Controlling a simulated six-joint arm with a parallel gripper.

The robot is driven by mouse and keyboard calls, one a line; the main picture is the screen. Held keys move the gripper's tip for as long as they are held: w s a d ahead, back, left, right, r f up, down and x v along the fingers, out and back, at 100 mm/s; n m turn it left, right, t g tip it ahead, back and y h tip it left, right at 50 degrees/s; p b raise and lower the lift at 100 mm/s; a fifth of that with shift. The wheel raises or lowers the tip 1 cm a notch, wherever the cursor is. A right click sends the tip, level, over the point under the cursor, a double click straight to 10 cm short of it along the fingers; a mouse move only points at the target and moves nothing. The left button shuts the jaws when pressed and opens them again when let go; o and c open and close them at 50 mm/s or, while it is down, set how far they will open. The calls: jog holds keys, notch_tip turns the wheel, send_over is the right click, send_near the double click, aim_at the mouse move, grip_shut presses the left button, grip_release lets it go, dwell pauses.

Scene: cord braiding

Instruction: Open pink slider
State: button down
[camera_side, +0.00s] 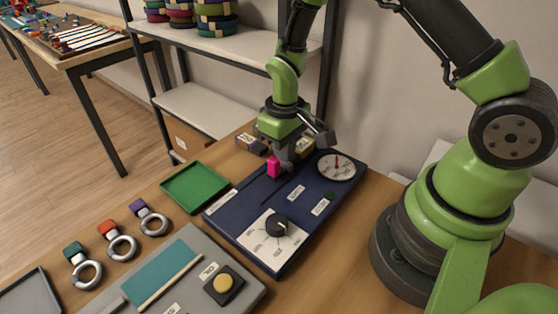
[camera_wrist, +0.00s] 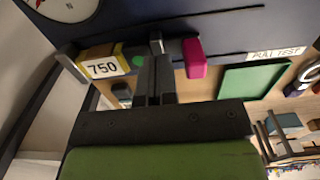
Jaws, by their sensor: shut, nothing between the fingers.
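The pink slider (camera_side: 274,166) is a small upright block on the slotted dark blue panel (camera_side: 243,236), near its far end. In the wrist view the pink slider (camera_wrist: 194,58) is just right of my fingertips, beside a dark slot. My gripper (camera_side: 286,163) points down at the panel, immediately right of the slider in the side view. Its fingers (camera_wrist: 155,62) are together with nothing between them. Whether a finger touches the slider's side is hard to tell. The panel under the fingertips is partly hidden.
The panel bears a round dial (camera_side: 337,166) and a black knob (camera_side: 277,226). A green tray (camera_side: 196,187) lies left of it. A yellow box marked 750 (camera_wrist: 103,66) stands near the panel. A grey board with a yellow button (camera_side: 223,283) and several ringed tags lie in front.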

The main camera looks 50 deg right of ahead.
jog(key=shift+a, duration=2.85)
jog(key=shift+d, duration=0.15)
jog(key=shift+d, duration=0.45)
notch_tip(320, 180, up, 11)
jog(key=s+d+r+m+t+y, duration=0.1)
jog(key=s+r+m+t, duration=0.3)
jog(key=s+r, duration=1.1)
jog(key=t+y, duration=0.1)
jog(key=t, duration=0.2)
jog(key=shift+s+d, duration=0.25)
jog(key=shift+s, duration=0.1)
